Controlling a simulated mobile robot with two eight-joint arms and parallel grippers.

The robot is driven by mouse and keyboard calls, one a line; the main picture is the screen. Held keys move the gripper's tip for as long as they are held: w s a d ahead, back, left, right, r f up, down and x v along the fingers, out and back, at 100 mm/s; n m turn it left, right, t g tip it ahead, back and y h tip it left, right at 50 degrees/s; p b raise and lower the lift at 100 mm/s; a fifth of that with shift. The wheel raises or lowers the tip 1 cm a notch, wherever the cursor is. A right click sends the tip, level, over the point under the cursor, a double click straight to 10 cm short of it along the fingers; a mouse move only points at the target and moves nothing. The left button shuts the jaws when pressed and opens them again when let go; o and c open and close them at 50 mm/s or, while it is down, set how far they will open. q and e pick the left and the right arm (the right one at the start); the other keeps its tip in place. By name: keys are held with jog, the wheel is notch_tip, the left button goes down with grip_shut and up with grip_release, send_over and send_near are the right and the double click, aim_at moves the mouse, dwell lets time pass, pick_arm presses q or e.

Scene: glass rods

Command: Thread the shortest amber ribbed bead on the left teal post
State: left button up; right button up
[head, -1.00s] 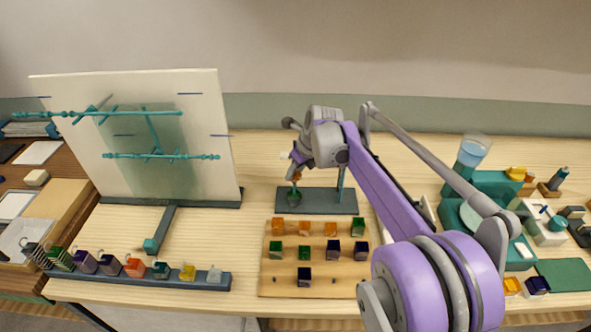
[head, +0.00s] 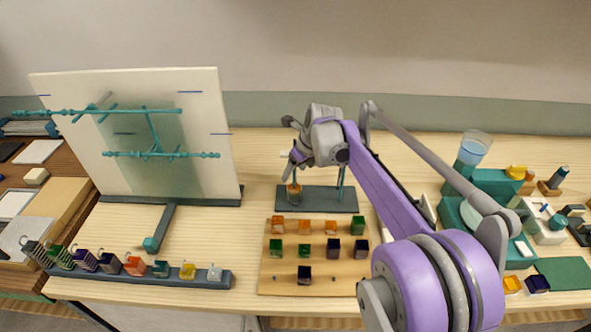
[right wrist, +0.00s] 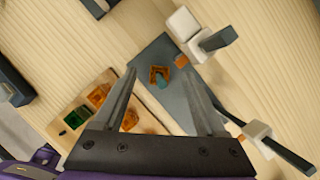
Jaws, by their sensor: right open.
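My right gripper (head: 293,174) is over the left part of a small dark stand (head: 325,202). In the right wrist view its fingers (right wrist: 160,70) are open and apart. Between them, lower down, an amber bead (right wrist: 154,72) sits around a teal post (right wrist: 162,82). The bead also shows below the gripper in the head view (head: 294,189), near the stand's base. The right teal post (head: 341,182) stands bare in the head view. The left post is mostly hidden by my gripper. My left gripper is not in view.
A wooden board (head: 348,276) in front holds several amber, green and navy beads. A white panel with teal rods (head: 150,112) stands at left, above a rack of coloured blocks (head: 215,283). Teal containers (head: 490,186) are at right.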

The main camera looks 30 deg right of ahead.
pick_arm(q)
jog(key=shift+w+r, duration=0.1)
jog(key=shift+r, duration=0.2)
pick_arm(e)
jog(key=v, duration=1)
jog(key=shift+s+r, duration=0.25)
jog(key=shift+r, duration=0.1)
